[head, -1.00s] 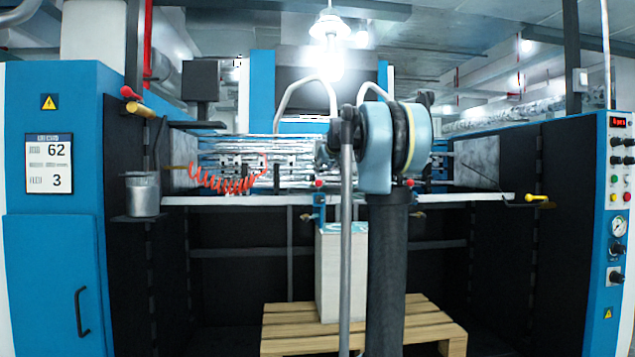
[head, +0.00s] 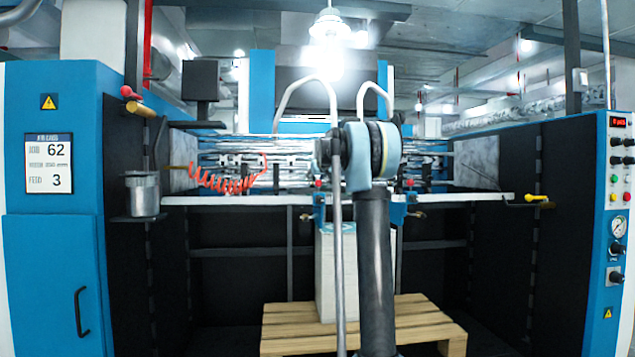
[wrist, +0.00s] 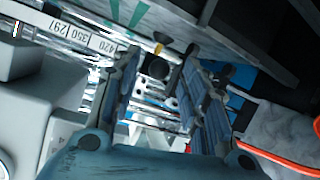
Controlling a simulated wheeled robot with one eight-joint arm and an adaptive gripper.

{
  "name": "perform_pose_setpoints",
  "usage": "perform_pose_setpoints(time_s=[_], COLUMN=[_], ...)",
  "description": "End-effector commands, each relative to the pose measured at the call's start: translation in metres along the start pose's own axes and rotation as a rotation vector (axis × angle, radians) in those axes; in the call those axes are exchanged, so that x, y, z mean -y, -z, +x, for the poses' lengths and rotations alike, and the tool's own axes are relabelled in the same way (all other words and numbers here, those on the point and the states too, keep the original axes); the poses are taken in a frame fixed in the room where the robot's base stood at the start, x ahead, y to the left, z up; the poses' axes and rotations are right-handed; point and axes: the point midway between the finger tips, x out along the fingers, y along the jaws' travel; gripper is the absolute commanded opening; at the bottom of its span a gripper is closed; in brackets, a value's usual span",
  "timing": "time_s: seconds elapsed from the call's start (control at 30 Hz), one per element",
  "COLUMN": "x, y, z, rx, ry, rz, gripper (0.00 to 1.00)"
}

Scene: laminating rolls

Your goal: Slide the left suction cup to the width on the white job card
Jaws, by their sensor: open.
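The white job card (head: 48,163) hangs on the blue left cabinet in the head view. I read 62 and 3 on it; its middle line is too blurred to read. In the wrist view my gripper (wrist: 160,62) is open, with a finger on each side. A dark round part with a yellow-orange tip (wrist: 158,65), possibly a suction cup, shows between and beyond the fingers; I cannot tell whether they touch it. A scale strip (wrist: 82,34) reading 350 and 420 runs at the upper left. In the head view my arm hides the gripper.
A pale rail (head: 240,200) crosses the machine front, with a red coiled hose (head: 222,181) above it. A pale stack (head: 327,280) stands on a wooden pallet (head: 285,335) below. A metal cup (head: 142,195) stands at left. A control panel (head: 619,215) is at right.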

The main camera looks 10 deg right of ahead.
Motion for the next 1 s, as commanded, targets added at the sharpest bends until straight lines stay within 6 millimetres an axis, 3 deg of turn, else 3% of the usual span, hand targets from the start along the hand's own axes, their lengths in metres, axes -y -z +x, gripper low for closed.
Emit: perform_pose_setpoints(time_s=[0.47, 0.63, 0.87, 1.0], x=[-0.001, -0.001, 0.0, 0.011], y=[0.0, -0.001, 0.0, 0.003], z=[0.01, 0.009, 0.01, 0.011], rx=[0.0, 0.0, 0.0, -0.004], ry=[-0.001, -0.001, 0.002, 0.019], rz=[0.0, 0.0, 0.0, -0.008], gripper=[0.41, 0.02, 0.0, 0.0])
